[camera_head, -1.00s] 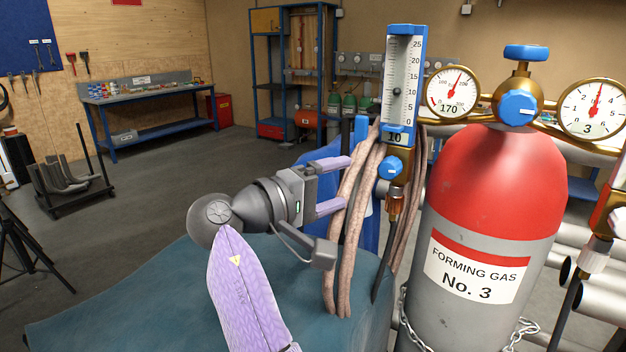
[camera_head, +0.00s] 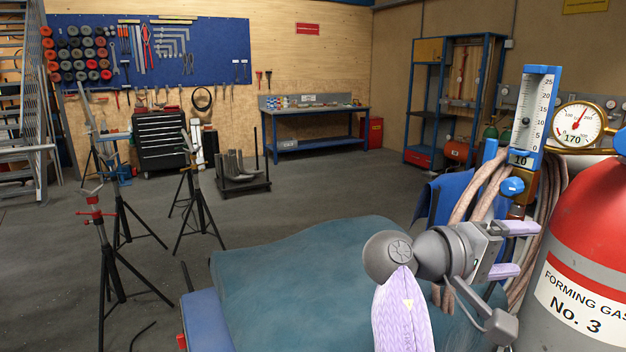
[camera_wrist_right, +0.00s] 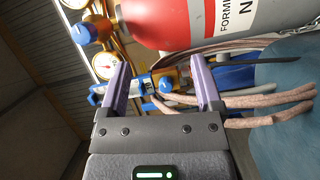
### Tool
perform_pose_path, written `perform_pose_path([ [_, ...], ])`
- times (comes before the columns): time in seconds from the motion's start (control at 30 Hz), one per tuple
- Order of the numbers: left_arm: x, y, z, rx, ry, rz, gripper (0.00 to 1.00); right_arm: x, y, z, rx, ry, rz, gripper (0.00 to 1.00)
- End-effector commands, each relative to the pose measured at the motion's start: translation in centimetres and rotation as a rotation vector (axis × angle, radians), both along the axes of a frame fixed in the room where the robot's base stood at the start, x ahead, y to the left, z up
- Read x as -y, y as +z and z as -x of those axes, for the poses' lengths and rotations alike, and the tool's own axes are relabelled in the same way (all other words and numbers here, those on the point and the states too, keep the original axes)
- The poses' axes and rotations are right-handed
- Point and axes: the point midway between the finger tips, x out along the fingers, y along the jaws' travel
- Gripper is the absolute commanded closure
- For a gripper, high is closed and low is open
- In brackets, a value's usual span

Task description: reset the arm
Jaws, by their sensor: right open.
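My right arm comes up from the bottom of the head view, in purple and grey. My right gripper (camera_head: 522,250) is open, its two purple fingers pointing right beside the flowmeter and its hoses. In the right wrist view the open gripper (camera_wrist_right: 160,88) has the blue and brass flowmeter fitting (camera_wrist_right: 168,82) beyond and between its fingers. Tan hoses (camera_wrist_right: 270,104) pass beyond the right finger. Nothing is seen gripped. I cannot tell whether a finger touches a hose. My left gripper is not in view.
A red and grey gas cylinder (camera_head: 582,255) with gauges stands close at the right. The flowmeter (camera_head: 533,112) rises beside it. A teal padded surface (camera_head: 300,275) lies below the arm. Black tripod stands (camera_head: 108,270) are at left.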

Motion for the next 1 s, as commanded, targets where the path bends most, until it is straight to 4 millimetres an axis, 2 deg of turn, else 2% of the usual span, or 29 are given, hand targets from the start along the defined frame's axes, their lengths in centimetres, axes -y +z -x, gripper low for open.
perform_pose_path([
  [0.27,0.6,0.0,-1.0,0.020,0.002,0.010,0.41,1.0,-6.6,0.6,0.011,0.083,-0.149,0.17],
  [0.47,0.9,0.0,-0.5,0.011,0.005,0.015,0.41,1.2,-14.2,2.5,0.029,0.178,-0.352,0.17],
  [0.6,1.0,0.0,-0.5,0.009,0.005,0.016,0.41,0.4,-19.9,5.2,0.041,0.249,-0.542,0.17],
  [0.7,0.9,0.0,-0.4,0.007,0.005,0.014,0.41,-0.7,-23.4,7.6,0.044,0.295,-0.693,0.17],
  [0.8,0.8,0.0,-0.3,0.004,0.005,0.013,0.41,-2.2,-26.3,10.5,0.037,0.330,-0.848,0.17],
  [1.0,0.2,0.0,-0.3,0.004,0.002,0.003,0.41,-6.0,-29.7,16.6,0.003,0.365,-1.152,0.17],
])
